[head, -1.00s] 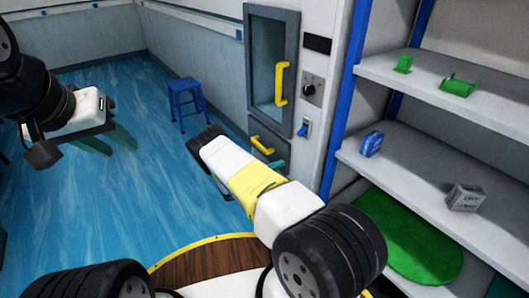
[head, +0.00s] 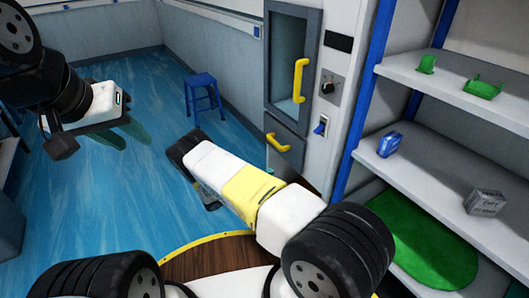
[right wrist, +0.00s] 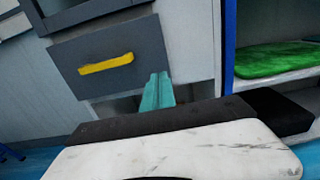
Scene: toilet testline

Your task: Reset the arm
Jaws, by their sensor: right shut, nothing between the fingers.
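My left gripper (head: 120,132) hangs over the blue floor at the left of the head view, with its two teal fingers slightly apart and nothing seen between them. My right arm (head: 230,180), white with a yellow band, reaches forward across the middle of the head view, and its fingers are hidden there. In the right wrist view my right gripper (right wrist: 157,92) shows its teal fingers together and empty. They appear in front of the right edge of a grey drawer with a yellow handle (right wrist: 106,64); I cannot tell whether they touch it.
A cabinet with a glass door and yellow handle (head: 299,80) stands ahead. Shelves at right hold green parts (head: 482,88), a blue box (head: 389,144), a grey box (head: 484,202) and a green round mat (head: 425,245). A blue stool (head: 203,90) stands behind on otherwise open floor.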

